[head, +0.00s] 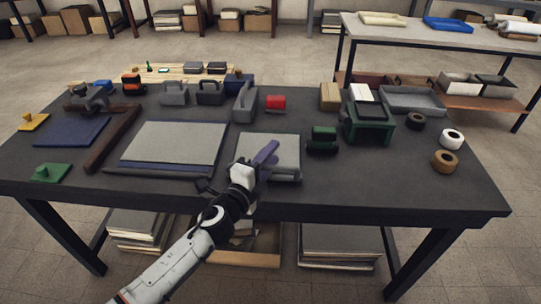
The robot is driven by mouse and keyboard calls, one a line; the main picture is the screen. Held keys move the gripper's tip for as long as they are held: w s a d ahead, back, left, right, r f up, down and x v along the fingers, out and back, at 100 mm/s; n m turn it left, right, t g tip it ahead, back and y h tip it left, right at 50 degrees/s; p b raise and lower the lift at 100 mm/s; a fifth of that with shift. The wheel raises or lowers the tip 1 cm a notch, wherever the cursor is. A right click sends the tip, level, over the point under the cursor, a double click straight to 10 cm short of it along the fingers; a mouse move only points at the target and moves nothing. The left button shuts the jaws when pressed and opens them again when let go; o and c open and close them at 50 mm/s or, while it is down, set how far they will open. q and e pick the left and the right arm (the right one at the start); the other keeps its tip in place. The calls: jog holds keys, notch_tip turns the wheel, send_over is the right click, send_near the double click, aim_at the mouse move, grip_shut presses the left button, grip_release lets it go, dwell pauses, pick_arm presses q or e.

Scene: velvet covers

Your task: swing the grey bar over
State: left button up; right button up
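A small light-grey board (283,148) lies near the front middle of the table. A grey bar (287,178) runs along its front edge, its left part hidden behind my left gripper (266,156). The gripper is over the board's left front, right by the bar; whether it touches the bar I cannot tell. A purple elongated piece shows at the gripper's tip, and I cannot tell whether it is a finger or something held. The finger gap is not visible. My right gripper is not in view.
A larger grey board with a blue edge (172,143) lies to the left, beside a dark brown bar (112,138). Tape rolls (445,160) sit far right. The front right tabletop is clear.

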pick_arm(q)
jog(key=v, duration=1)
jog(key=shift+s+a, duration=0.1)
jog(key=shift+c, duration=0.3)
